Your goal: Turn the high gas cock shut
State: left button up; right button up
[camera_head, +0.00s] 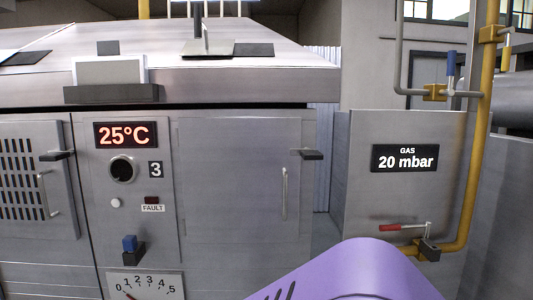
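Several levers show on the pipework at the right, and no label tells which is the high gas cock. A yellow lever (506,50) hangs down beside a yellow fitting (490,34), high on the yellow gas pipe (473,165). A blue-handled lever (451,64) stands upright, across a thin grey level pipe. Lower down, a red-handled lever (392,228) lies nearly level above a dark valve body (429,250), along the pipe's level run. Neither of my grippers is in view.
A gas display (404,158) reads 20 mbar on a grey panel. To the left stands a metal cabinet with a 25°C display (125,135), a knob (122,170), a blue-topped switch (130,243) and a dial (145,287). My purple arm part covers the bottom middle.

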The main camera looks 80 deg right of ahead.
aim_at(506, 54)
jog(key=z, duration=3.55)
